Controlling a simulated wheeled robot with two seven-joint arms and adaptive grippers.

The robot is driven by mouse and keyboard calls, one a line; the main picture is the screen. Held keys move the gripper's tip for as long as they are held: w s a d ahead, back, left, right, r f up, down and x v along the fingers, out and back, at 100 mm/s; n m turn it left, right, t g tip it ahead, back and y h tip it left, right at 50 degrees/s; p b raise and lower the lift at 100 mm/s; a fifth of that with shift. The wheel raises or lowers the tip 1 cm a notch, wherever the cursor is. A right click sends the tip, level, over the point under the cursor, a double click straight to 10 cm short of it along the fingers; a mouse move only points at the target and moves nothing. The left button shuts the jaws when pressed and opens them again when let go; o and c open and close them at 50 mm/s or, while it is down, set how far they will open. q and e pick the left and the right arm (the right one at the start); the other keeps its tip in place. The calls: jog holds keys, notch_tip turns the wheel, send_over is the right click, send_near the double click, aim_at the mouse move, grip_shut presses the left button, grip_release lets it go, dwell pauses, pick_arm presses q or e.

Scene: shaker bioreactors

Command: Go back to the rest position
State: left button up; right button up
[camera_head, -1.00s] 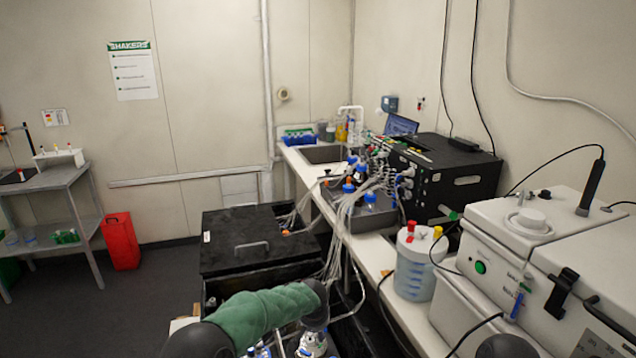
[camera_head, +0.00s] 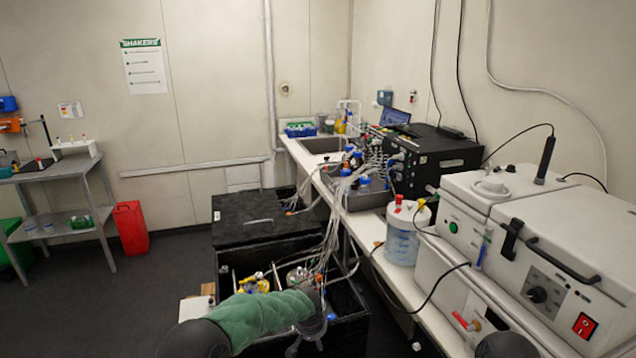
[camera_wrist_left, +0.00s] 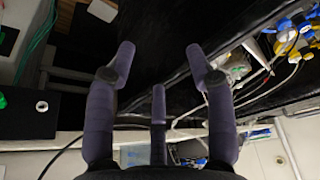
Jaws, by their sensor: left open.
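My left arm in its green sleeve reaches in from the bottom of the head view. Its gripper (camera_head: 305,338) points down in front of the open black box (camera_head: 345,330). In the left wrist view the left gripper (camera_wrist_left: 159,62) shows its dark fingers spread wide with nothing between them. Dark box surfaces lie beyond the fingers. Yellow and blue capped fittings (camera_wrist_left: 290,35) with tubes are at the upper right, apart from the fingers. My right gripper is out of view.
A black lidded shaker box (camera_head: 240,222) stands beside the white bench (camera_head: 372,262). Tubes run from the box to bottles and a black unit (camera_head: 440,165). A white machine (camera_head: 560,255) is at right. A red bin (camera_head: 131,228) and metal cart (camera_head: 55,190) stand left; floor between is clear.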

pick_arm(q)
jog(key=s+a+f+n+g+h, duration=0.1)
jog(key=s+a+f+g+h, duration=0.25)
jog(key=s+f, duration=1.3)
jog(key=s+a+f+n, duration=0.1)
jog(key=s+a+f, duration=0.1)
jog(key=s, duration=0.9)
jog(key=s+a+f+n, duration=0.1)
jog(key=s+a+f, duration=0.1)
jog(key=s, duration=0.9)
jog(key=shift+a+f+n, duration=0.25)
jog(key=shift+a+n, duration=0.15)
jog(key=shift+a, duration=0.3)
jog(key=shift+y, duration=0.25)
